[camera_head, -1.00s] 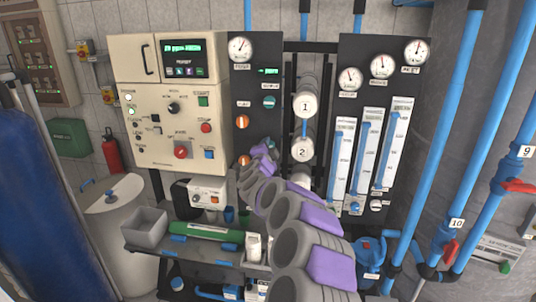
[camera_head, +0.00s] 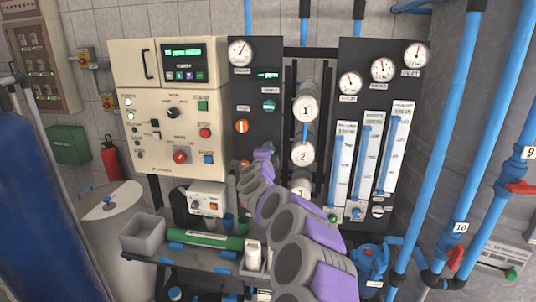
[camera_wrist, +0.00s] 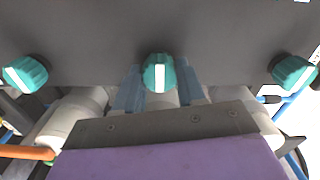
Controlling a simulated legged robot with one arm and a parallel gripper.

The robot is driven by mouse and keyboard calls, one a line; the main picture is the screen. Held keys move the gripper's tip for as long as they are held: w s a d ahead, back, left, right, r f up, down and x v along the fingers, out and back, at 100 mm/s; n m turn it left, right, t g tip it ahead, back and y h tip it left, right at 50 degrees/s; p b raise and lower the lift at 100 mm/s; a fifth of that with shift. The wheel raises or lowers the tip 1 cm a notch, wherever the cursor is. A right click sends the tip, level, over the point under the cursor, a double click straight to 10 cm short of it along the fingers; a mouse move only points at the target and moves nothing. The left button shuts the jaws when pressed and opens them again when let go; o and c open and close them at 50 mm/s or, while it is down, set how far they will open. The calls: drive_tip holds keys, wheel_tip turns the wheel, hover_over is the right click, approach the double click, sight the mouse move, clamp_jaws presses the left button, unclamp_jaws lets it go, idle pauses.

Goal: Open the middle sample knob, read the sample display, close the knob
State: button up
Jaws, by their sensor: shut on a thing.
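In the wrist view, three teal knobs with white marks stand in a row on a dark grey panel. The middle knob (camera_wrist: 160,73) sits between the two blue-grey fingers of my gripper (camera_wrist: 158,85), which is shut on it; its white mark looks upright. The left knob (camera_wrist: 25,73) and right knob (camera_wrist: 293,72) are clear of the fingers, their marks tilted. In the head view, my gripper (camera_head: 263,153) is at the black panel (camera_head: 256,52), below a teal knob (camera_head: 269,105); the held knob is largely hidden there. The small green sample display (camera_head: 268,75) is lit, too small to read.
An orange knob (camera_head: 242,126) is left of my gripper on the panel. White numbered cylinders (camera_head: 304,108) stand close to its right. A beige control cabinet (camera_head: 150,110) is at left.

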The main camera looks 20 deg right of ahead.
drive_tip(key=shift+d+f, duration=0.1)
drive_tip(key=shift+f, duration=0.2)
drive_tip(key=o, duration=1.1)
drive_tip(key=shift+r, duration=0.15)
drive_tip(key=shift+c, duration=0.2)
drive_tip(key=shift+s, duration=0.1)
drive_tip(key=p+v, duration=0.3)
drive_tip(key=v, duration=1.4)
